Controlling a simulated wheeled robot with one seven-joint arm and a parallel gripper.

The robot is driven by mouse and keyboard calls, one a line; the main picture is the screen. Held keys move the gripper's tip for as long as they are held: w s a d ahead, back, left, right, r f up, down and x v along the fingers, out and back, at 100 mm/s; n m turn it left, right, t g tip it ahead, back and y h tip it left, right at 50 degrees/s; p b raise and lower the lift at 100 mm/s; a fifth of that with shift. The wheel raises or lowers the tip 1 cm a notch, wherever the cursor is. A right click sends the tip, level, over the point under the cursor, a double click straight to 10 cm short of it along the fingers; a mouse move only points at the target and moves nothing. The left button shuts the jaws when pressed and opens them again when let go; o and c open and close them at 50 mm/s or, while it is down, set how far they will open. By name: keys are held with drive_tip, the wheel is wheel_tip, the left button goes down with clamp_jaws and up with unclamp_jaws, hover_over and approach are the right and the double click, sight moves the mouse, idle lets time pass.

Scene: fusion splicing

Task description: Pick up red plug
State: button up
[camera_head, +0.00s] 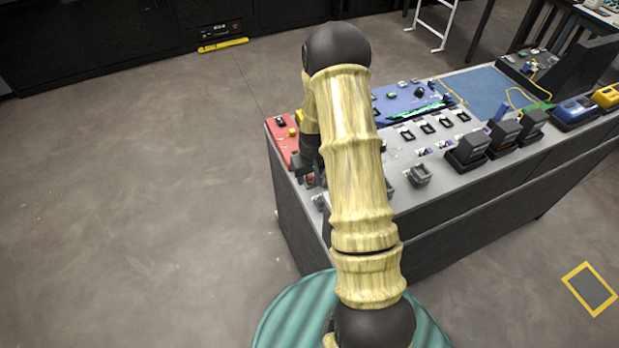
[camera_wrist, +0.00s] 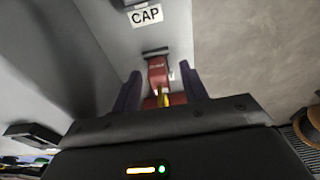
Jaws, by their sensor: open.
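The red plug (camera_wrist: 158,73) shows in the wrist view, upright on the grey bench top, with a yellow part at its near end. My gripper (camera_wrist: 160,82) is open, with one dark finger on each side of the plug. I cannot tell whether the fingers touch it. In the head view my gripper (camera_head: 310,170) is over the left end of the bench, mostly hidden behind my arm. The plug cannot be made out clearly there.
The grey bench (camera_head: 420,195) holds a red tray (camera_head: 282,140), a blue panel (camera_head: 405,100), a blue mat (camera_head: 480,90) and several dark devices (camera_head: 467,150). Open floor (camera_head: 130,200) is left of the bench.

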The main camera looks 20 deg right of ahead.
sight(310, 175)
drive_tip(key=shift+c, duration=0.2)
idle(0.3)
clamp_jaws()
wheel_tip(310, 175, up, 10)
drive_tip(key=shift+r+b, duration=0.1)
drive_tip(key=shift+b, duration=0.5)
